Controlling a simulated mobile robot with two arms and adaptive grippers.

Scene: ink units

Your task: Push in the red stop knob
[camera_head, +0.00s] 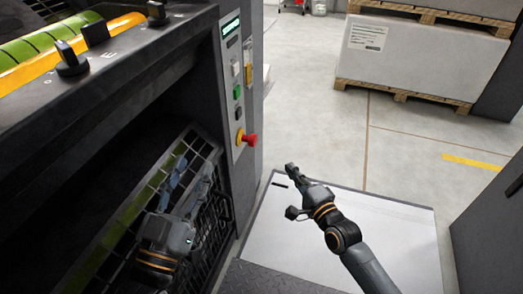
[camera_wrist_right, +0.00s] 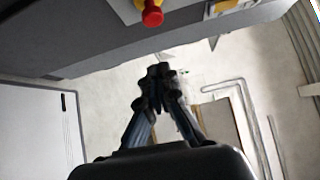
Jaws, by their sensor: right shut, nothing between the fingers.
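The red stop knob (camera_head: 250,139) sticks out from the lower end of the grey control panel (camera_head: 231,60) on the machine's side, over a yellow base. It also shows at the top of the right wrist view (camera_wrist_right: 152,15). My right gripper (camera_head: 291,170) is shut and empty, to the right of and below the knob in the head view, apart from it. Its closed fingertips (camera_wrist_right: 160,72) show below the knob in the wrist view. My left gripper (camera_head: 188,172) has its fingers spread, in front of the machine's black wire guard (camera_head: 213,215).
The panel also carries a small display (camera_head: 230,26) and a green button (camera_head: 237,91). A white board (camera_head: 330,235) lies on the floor below my right arm. Wrapped pallets (camera_head: 415,55) stand at the back; a dark cabinet (camera_head: 490,235) stands right.

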